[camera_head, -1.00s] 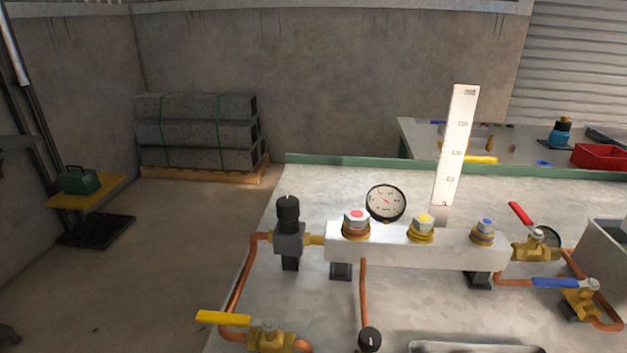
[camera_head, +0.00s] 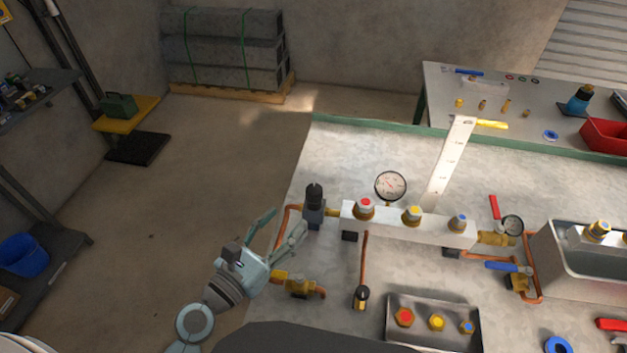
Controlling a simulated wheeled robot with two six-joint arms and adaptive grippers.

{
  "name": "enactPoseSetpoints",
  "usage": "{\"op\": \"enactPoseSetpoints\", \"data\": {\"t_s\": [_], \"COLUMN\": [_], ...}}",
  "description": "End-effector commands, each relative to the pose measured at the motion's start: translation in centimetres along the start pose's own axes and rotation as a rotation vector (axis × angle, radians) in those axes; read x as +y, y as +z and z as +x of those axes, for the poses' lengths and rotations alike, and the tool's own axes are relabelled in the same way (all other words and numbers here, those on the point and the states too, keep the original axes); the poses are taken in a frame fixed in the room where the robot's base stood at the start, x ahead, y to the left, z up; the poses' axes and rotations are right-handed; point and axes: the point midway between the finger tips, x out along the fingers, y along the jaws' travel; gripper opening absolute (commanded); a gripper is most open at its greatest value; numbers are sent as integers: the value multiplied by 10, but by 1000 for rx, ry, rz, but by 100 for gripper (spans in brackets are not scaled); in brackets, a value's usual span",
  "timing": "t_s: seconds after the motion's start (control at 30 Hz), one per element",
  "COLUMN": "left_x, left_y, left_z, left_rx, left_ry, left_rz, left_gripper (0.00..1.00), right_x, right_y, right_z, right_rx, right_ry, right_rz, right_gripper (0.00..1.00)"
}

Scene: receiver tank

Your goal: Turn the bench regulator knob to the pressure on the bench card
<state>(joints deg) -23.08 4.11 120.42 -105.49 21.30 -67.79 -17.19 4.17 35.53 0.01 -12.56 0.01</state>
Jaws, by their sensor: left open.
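The regulator (camera_head: 314,205) has a black upright knob and stands at the left end of the white manifold block (camera_head: 400,224) on the bench. A round white-faced gauge (camera_head: 390,185) stands behind the block; its reading is too small to make out. My left gripper (camera_head: 284,224) is open and empty, its fingers pointing up toward the regulator from the lower left. It appears apart from the knob. I cannot make out a bench card for certain; a tall white strip with marks (camera_head: 450,160) stands behind the manifold. My right gripper is not in view.
Copper pipes and a brass valve (camera_head: 303,286) lie close to my left gripper. A metal tray (camera_head: 433,310) with coloured caps sits in front of the manifold. A blue-handled valve (camera_head: 518,280) and a grey bin (camera_head: 590,258) are at the right.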

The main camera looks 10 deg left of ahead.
Motion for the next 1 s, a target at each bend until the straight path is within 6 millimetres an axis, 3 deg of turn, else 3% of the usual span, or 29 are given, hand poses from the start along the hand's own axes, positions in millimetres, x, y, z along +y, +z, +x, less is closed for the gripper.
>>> {"op": "enactPoseSetpoints", "data": {"t_s": [0.2, 0.4, 0.53, 0.8, 1.0], "left_x": [0, 1, 1, 1, 1], "left_y": [3, 1, 0, 0, 0], "left_z": [61, 101, 112, 114, 113], "left_rx": [-4, -3, -1, -1, -1], "left_ry": [1, 2, 2, 3, 3], "left_rz": [-4, -5, -5, -5, -5], "left_gripper": [52, 52, 52, 51, 19], "right_x": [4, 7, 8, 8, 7], "right_y": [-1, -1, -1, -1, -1], "right_z": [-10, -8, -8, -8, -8], "right_rx": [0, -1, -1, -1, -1], "right_ry": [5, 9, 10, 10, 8], "right_rz": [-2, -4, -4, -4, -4], "right_gripper": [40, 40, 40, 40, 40]}}
